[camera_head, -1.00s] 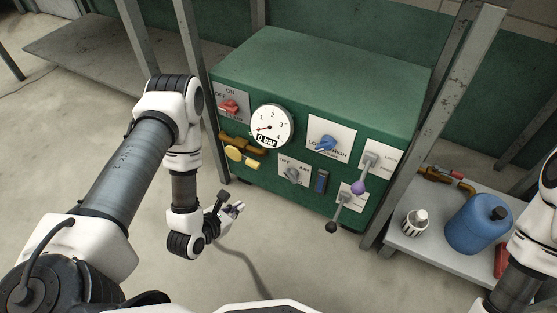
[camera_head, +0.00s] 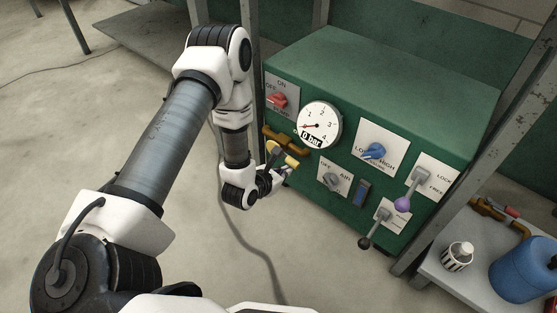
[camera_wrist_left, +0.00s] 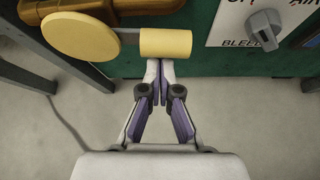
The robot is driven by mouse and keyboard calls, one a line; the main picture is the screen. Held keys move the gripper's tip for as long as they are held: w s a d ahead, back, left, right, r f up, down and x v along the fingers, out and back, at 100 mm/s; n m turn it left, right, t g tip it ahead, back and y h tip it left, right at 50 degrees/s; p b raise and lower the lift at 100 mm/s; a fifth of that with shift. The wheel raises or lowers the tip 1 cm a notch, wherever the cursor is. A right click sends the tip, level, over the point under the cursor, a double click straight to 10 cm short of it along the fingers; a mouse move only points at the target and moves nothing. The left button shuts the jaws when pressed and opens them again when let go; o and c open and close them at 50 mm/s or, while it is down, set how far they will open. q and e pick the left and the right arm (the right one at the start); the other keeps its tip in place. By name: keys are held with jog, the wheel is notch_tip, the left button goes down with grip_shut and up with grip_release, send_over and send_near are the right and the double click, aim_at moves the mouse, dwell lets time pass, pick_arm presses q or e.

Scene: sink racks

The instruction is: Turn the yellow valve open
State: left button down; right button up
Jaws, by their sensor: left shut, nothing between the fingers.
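The yellow valve (camera_head: 290,160) sits low at the left of the green panel's front, on a brass pipe (camera_head: 285,138). In the left wrist view its round yellow hub (camera_wrist_left: 80,37) is at the upper left, with a yellow cylindrical grip (camera_wrist_left: 166,43) to the right of it. My left gripper (camera_head: 286,172) is at the valve and partly covers it in the head view. In the wrist view its fingers (camera_wrist_left: 160,66) are shut and empty, with the tips just under the grip; I cannot tell whether they touch it. My right gripper is out of view.
The green cabinet (camera_head: 390,75) carries a gauge (camera_head: 320,124) reading 0 bar, a red switch (camera_head: 277,99), a blue knob (camera_head: 374,151), a grey knob (camera_head: 333,180) and levers. Metal posts flank it. A blue bottle (camera_head: 525,270) stands on a shelf at the right. Floor at the left is open.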

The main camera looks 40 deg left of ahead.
pick_arm(q)
jog(key=shift+r, duration=0.4)
